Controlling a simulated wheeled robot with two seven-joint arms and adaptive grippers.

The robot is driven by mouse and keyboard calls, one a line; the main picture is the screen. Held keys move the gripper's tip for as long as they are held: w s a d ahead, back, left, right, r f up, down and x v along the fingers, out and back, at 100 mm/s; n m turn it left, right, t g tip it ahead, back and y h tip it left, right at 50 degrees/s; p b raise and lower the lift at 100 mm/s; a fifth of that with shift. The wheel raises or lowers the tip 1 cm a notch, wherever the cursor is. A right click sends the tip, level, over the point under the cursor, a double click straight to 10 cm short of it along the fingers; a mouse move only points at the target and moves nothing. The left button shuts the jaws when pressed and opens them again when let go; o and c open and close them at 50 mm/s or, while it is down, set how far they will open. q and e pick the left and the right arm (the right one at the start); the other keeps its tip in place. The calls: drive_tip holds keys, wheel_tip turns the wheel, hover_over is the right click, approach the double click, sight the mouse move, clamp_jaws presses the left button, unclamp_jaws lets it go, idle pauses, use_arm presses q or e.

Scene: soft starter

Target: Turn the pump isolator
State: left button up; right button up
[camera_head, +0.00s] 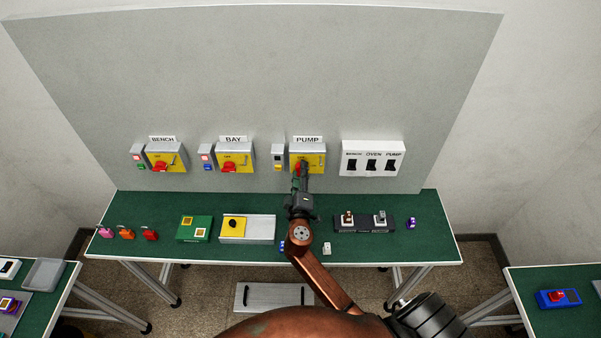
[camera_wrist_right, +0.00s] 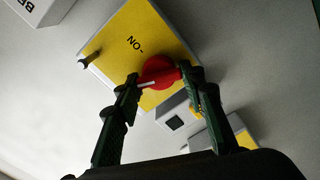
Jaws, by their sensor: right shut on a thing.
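The pump isolator (camera_head: 318,161) is a yellow-faced box on the grey wall panel under the PUMP label (camera_head: 307,140). My right gripper (camera_head: 301,170) reaches up to it and hides part of its face. In the right wrist view the yellow face (camera_wrist_right: 135,45) reads ON beside the red rotary handle (camera_wrist_right: 160,72). My right gripper (camera_wrist_right: 165,78) has its two fingers on either side of this handle and is shut on it. A white line shows on the handle. My left gripper is not in view.
The BENCH isolator (camera_head: 178,158) and BAY isolator (camera_head: 245,160) are on the panel to the left. A white switch plate (camera_head: 372,175) is to the right. The green bench (camera_head: 300,262) below holds several padlocks, boxes and trays.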

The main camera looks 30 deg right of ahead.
drive_tip(key=n+p, duration=0.1)
drive_tip(key=n, duration=0.4)
drive_tip(key=shift+f, duration=0.15)
idle(0.4)
drive_tip(key=o, duration=0.9)
drive_tip(key=shift+o, duration=0.2)
drive_tip(key=v, duration=1.2)
